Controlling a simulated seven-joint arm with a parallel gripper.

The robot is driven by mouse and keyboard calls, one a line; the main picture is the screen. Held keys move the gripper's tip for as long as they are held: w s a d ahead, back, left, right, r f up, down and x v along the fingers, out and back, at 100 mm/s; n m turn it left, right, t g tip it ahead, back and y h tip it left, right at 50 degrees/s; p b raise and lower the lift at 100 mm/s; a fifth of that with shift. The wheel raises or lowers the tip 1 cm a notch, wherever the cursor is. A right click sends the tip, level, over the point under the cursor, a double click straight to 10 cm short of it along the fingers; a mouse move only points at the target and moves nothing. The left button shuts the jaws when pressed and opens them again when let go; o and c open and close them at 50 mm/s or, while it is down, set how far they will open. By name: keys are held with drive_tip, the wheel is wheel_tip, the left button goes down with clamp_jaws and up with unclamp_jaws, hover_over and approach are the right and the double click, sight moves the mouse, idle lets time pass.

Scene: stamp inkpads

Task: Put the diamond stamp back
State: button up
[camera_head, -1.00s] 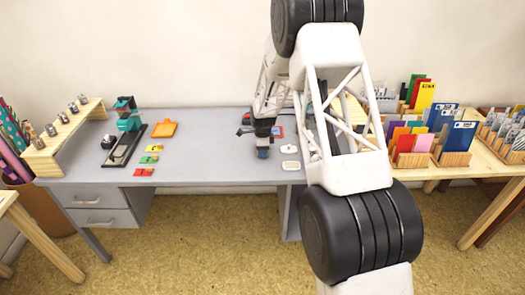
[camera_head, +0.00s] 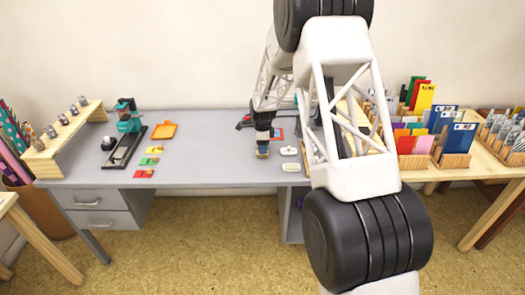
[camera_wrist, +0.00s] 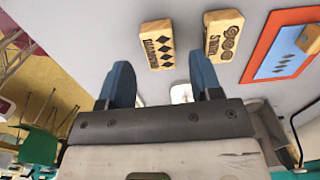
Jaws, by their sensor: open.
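The diamond stamp (camera_wrist: 158,43), a tan block with dark diamonds and the word DIAMOND, lies on the grey table in the wrist view. My gripper (camera_wrist: 162,72) is open, its blue fingers pointing toward this block, one to each side. Nothing is held. How far above it the tips are, I cannot tell. In the head view my gripper (camera_head: 263,145) is over the table, with a small tan piece (camera_head: 262,155) visible just under it. A swirl stamp (camera_wrist: 222,37) lies close beside the diamond one, just beyond the right fingertip.
A blue card (camera_wrist: 285,60) with diamond prints lies in an orange-red frame; a tan piece with diamonds (camera_wrist: 312,38) is cut off at the edge. Two pale pads (camera_head: 289,151) lie right of my gripper. Bare table (camera_head: 210,150) extends to the left.

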wheel_tip(320, 180, up, 8)
drive_tip(key=shift+r, duration=0.2)
idle(0.8)
drive_tip(key=s+d+r+n+t, duration=0.1)
drive_tip(key=s+d+r+n, duration=0.35)
drive_tip(key=s+r, duration=0.75)
drive_tip(key=s+d+r+n, duration=0.4)
drive_tip(key=s+d+r, duration=0.2)
drive_tip(key=s+r, duration=0.6)
drive_tip(key=s+d+n, duration=0.1)
drive_tip(key=s+n, duration=0.2)
drive_tip(key=s, duration=0.8)
drive_tip(key=s+d+n+t, duration=0.1)
drive_tip(key=s+d+n, duration=0.1)
drive_tip(key=s, duration=1)
drive_tip(key=s+d+n, duration=0.2)
drive_tip(key=s+n, duration=0.2)
drive_tip(key=s, duration=0.8)
drive_tip(key=shift+s+d+t, duration=0.2)
drive_tip(key=shift+s+t, duration=0.05)
drive_tip(key=shift+t, duration=0.05)
